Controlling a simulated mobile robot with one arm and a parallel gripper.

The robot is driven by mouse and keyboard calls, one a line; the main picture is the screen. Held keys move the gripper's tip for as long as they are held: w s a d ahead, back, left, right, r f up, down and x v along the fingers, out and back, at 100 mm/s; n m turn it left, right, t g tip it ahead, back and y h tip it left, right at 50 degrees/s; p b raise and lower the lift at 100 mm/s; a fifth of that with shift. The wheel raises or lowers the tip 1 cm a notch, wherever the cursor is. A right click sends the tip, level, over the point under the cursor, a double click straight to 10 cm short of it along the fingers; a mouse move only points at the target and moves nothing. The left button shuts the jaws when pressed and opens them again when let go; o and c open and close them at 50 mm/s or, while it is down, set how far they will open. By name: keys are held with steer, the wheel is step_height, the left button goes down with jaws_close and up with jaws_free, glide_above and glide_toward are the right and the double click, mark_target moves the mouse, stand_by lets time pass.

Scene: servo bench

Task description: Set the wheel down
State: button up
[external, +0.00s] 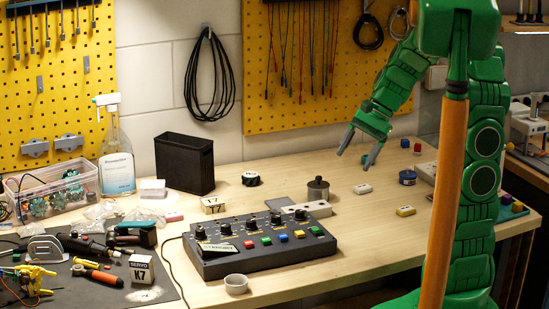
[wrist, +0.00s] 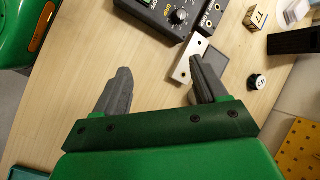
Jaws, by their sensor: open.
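My gripper (external: 361,146) is open and raised above the back right of the bench. In the wrist view its two grey fingers (wrist: 162,88) stand wide apart with only bare bench between them. I cannot identify a wheel with certainty. A small round black piece with a white marked top (external: 250,178) lies near the back wall, clear of my gripper; it also shows in the wrist view (wrist: 257,81), right of the fingers. A grey metal cylinder with a knob (external: 318,190) stands behind a pale block with holes (external: 318,209). In the wrist view my right finger partly covers that block.
A black control box (external: 258,246) with knobs and coloured buttons fills the middle front. A black bin (external: 184,164) stands at the back.

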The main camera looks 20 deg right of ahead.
steer(key=s+d+n+h, duration=0.1)
steer(key=s+n+h, duration=0.1)
steer(key=s, duration=0.6)
steer(key=s+d+n+g+h, duration=0.1)
steer(key=s+n, duration=0.3)
steer(key=s, duration=0.4)
steer(key=s+d+f+n+h, duration=0.1)
steer(key=s+d+n+h, duration=0.2)
steer(key=s, duration=0.5)
steer(key=shift+s+n, duration=0.3)
